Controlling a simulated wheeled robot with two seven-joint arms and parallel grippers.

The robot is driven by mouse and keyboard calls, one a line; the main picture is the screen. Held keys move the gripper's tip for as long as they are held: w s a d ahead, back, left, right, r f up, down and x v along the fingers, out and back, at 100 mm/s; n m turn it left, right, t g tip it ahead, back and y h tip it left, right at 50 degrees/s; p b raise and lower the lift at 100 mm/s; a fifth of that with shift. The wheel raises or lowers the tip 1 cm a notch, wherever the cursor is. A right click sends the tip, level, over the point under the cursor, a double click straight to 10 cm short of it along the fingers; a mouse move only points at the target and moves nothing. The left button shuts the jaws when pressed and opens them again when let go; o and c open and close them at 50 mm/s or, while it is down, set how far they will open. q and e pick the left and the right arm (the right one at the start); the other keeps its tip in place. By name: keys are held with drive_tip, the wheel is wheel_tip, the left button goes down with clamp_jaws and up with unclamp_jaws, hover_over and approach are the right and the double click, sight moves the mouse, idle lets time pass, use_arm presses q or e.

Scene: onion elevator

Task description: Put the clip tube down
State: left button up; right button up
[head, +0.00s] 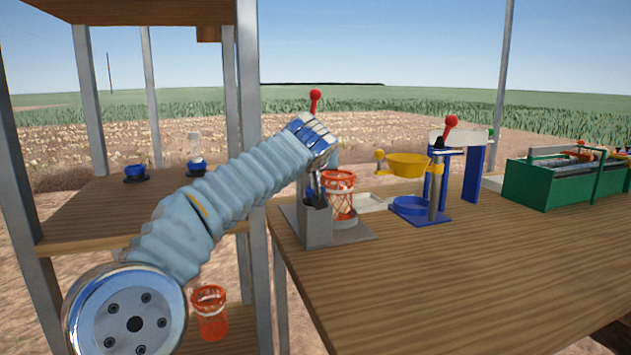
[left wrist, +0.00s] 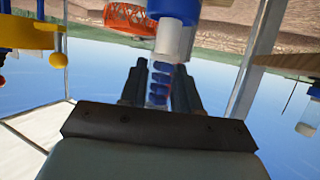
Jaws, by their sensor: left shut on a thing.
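In the left wrist view, which is upside down, my left gripper (left wrist: 160,78) is shut on the clip tube (left wrist: 159,88). The tube is clear with blue clips inside. A white cylinder and a blue part (left wrist: 172,8) line up with its far end; I cannot tell whether they touch it. In the head view, my left arm reaches from the lower left to the grey stand (head: 316,222) at the table's left end. The fingers and tube are mostly hidden there behind the arm's end and the stand. My right gripper is not in view.
An orange-red mesh cup (head: 341,192) is beside the grey stand. A yellow bowl (head: 408,164) on a blue stand is to its right, then a green toolbox (head: 560,182). A shelf at left holds another orange cup (head: 210,310). The table's front is clear.

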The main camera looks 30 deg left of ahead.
use_arm(q)
drive_tip(key=shift+f, duration=1.05)
drive_tip(key=shift+f+b, duration=0.4)
drive_tip(key=shift+b, duration=0.15)
drive_tip(key=o, duration=1)
drive_tip(key=shift+r, duration=0.1)
drive_tip(key=shift+o, duration=0.2)
drive_tip(key=shift+r+p, duration=0.15)
drive_tip(key=shift+p, duration=0.15)
drive_tip(key=shift+r+p, duration=0.45)
drive_tip(key=shift+s+d+b, duration=0.35)
drive_tip(key=shift+s+b, duration=0.2)
drive_tip(key=shift+s, duration=0.05)
drive_tip(key=b+v, duration=0.1)
drive_tip(key=v, duration=0.9)
drive_tip(key=shift+s+r, duration=0.15)
